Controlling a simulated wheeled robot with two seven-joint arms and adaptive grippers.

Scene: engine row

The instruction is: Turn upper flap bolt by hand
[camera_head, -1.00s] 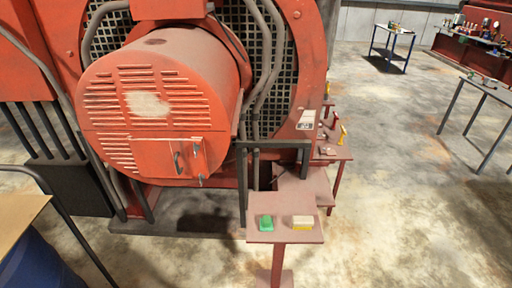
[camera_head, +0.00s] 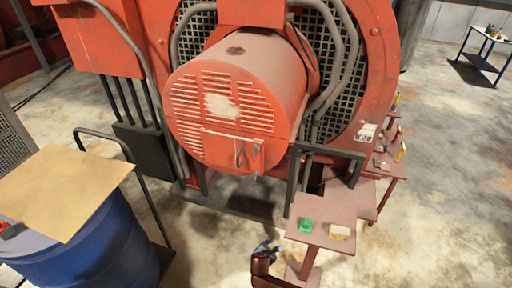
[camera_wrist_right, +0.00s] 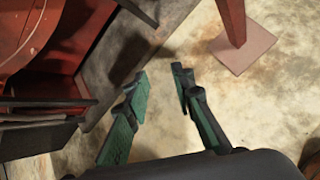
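The red louvred cylindrical housing (camera_head: 215,125) fills the upper middle of the head view. Its small flap (camera_head: 225,150) is low on the front face, with a dark handle. A small upper bolt (camera_head: 257,149) shows faintly at the flap's right side, and a lower one (camera_head: 256,173) below it; both are too small to read in detail. My right gripper (camera_head: 267,247) is low in the head view, below and well apart from the flap. In the right wrist view, its two green-and-black fingers (camera_wrist_right: 160,75) are spread with nothing between them. My left gripper is out of view.
A small red stand (camera_head: 320,232) at lower right holds a green block (camera_head: 305,224) and a pale yellow-white block (camera_head: 339,232). A blue barrel (camera_head: 95,250) with a tan board (camera_head: 60,190) stands at left. Open floor lies at right.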

